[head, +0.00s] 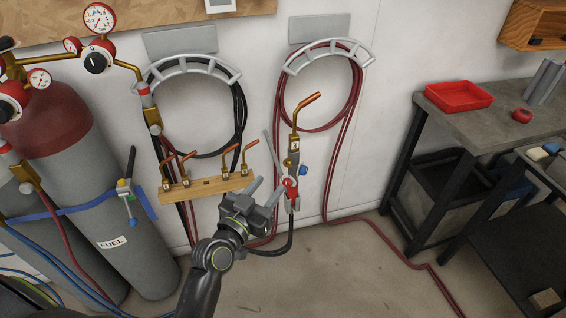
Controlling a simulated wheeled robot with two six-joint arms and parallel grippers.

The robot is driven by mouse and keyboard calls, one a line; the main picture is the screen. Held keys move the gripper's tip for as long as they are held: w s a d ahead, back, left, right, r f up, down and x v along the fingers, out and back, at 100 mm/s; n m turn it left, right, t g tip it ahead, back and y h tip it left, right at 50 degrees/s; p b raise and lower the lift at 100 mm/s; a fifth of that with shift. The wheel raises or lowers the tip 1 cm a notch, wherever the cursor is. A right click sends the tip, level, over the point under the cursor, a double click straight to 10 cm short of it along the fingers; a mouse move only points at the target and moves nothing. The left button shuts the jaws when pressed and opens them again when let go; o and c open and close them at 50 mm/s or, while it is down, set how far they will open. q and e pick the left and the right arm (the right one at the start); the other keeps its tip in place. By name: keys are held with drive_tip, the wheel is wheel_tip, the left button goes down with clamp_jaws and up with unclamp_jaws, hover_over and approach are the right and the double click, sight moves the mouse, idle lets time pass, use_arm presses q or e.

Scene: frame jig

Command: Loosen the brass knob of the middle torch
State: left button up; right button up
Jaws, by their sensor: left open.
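A torch with a bent copper tip (306,104) stands upright against the wall at the middle of the head view. A separate brass knob is too small to make out. My left gripper (267,191) is open and empty, just left of the torch's lower body. Its fingers point up, and I cannot tell whether they touch the torch. My right gripper is not in view.
A wooden rack (205,188) with several copper tips is left of the torch. Gas cylinders (115,240) with gauges stand at the left. Hoses (327,150) hang on wall hooks and trail over the floor. A bench (470,125) with a red tray (459,96) is at the right.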

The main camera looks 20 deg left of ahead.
sight(286, 164)
use_arm(q)
drive_tip(key=w, duration=0.2)
drive_tip(key=w+d+p, duration=0.1)
drive_tip(key=w, duration=0.2)
drive_tip(key=w+p, duration=0.1)
drive_tip(key=w, duration=0.2)
drive_tip(key=shift+d, duration=0.25)
clamp_jaws()
